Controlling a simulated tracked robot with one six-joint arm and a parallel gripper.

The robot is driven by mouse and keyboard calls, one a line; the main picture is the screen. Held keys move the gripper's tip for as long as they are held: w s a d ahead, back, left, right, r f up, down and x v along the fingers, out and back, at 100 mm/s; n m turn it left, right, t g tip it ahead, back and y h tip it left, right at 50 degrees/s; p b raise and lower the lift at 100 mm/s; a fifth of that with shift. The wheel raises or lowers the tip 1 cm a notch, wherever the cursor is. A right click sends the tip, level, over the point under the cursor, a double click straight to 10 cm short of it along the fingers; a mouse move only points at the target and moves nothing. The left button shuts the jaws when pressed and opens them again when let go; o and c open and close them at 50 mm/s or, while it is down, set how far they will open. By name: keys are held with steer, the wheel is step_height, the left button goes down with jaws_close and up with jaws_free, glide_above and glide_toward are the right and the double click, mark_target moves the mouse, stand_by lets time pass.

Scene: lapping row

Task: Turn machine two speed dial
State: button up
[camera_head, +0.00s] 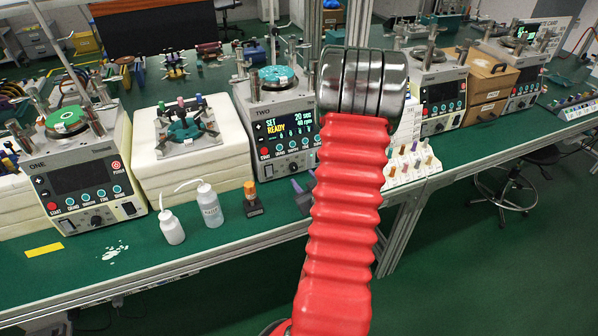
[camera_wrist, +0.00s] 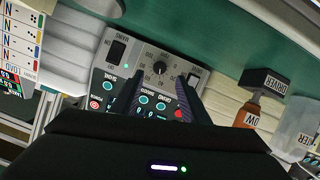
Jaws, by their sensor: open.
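Machine two (camera_head: 285,128) stands on the green bench in the head view, its display lit with SET, READY, 20 sec and 48 rpm. Its speed dial (camera_head: 293,167) is a small dark round knob low on the front panel. In the wrist view the panel appears turned over, and the dial (camera_wrist: 159,68) shows between the fingers. My gripper (camera_wrist: 160,72) is open, with one dark finger on either side of the dial. I cannot tell whether the fingers touch it. My red-sleeved arm hides most of the gripper in the head view.
A labelled, orange-topped holder (camera_head: 252,198) and two white bottles, one the larger (camera_head: 209,206), stand left of machine two's front. Machine one (camera_head: 80,172) is farther left. A sample rack (camera_head: 410,165) is to the right. A mains switch (camera_wrist: 117,50) sits beside the dial.

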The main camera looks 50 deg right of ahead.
mark_target(296, 169)
steer(key=x, duration=0.7)
steer(key=shift+w+d, duration=0.15)
steer(key=shift+w, duration=0.1)
steer(key=shift+c, duration=0.2)
steer(key=c, duration=0.9)
steer(key=shift+d, duration=0.4)
steer(key=shift+c, duration=0.4)
steer(key=shift+a, duration=0.25)
